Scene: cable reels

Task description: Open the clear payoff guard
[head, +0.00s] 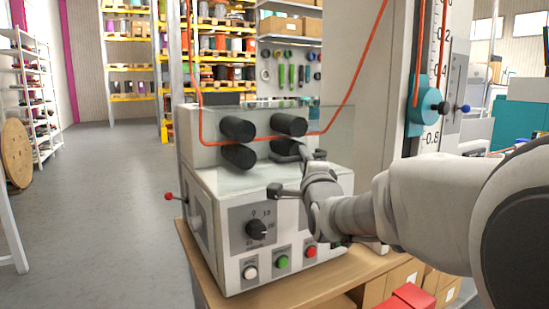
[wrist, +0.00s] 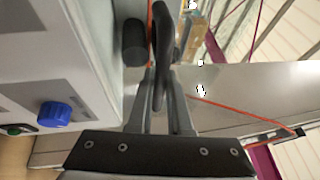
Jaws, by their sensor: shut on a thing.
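The clear payoff guard (head: 264,120) is a see-through cover around dark rollers (head: 238,128) on top of the white payoff unit (head: 215,205). It looks lowered over the rollers in the head view. My gripper (head: 288,152) reaches in from the right to the front of the guard. In the wrist view my gripper (wrist: 163,85) has both fingers closed around a dark, elongated bar (wrist: 161,40), which looks like the guard's handle. The fingertips and the grasp are partly hidden in the head view.
An orange cable (head: 352,92) runs down, past the rollers and back up at right. The unit's front has a black dial (head: 256,229) and white, green and red buttons (head: 281,262). A red-knobbed lever (head: 169,197) sticks out at left. The aisle floor (head: 95,205) is clear.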

